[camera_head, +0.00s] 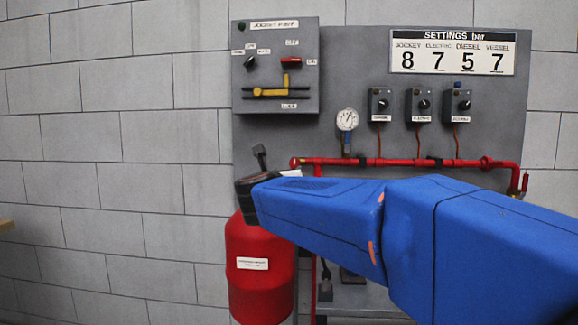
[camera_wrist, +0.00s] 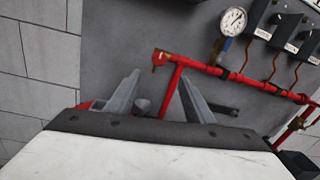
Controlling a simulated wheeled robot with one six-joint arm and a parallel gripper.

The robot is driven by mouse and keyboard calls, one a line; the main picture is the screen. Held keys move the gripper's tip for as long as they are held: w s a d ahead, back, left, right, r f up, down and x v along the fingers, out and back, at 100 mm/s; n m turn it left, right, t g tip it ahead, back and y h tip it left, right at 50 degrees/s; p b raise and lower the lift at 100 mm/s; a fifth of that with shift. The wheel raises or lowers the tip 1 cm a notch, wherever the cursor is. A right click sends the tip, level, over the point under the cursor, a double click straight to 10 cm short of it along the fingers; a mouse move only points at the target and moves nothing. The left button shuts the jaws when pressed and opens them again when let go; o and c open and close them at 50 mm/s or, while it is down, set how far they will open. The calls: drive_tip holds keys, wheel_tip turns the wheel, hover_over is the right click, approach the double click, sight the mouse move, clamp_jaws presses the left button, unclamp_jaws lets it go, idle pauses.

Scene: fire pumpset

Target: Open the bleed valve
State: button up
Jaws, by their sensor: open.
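My gripper (camera_wrist: 160,88) is open in the wrist view, its two grey fingers apart. In the head view one dark finger of my gripper (camera_head: 259,157) shows above the red pressure vessel (camera_head: 260,270), left of the red pipe's end. A small red handle (camera_head: 524,183) hangs at the right end of the red pipe (camera_head: 390,162). I cannot tell for sure which part is the bleed valve.
A grey panel (camera_head: 340,60) carries the jockey pump box (camera_head: 275,65), a pressure gauge (camera_head: 347,120) and several pressure switches (camera_head: 420,104). The gauge also shows in the wrist view (camera_wrist: 233,21). The block wall (camera_head: 110,150) at left is clear. My blue arm hides the lower right.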

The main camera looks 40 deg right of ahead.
sight(294, 164)
drive_tip(key=x, duration=1.7)
drive_tip(key=shift+f, duration=0.1)
drive_tip(key=c, duration=1)
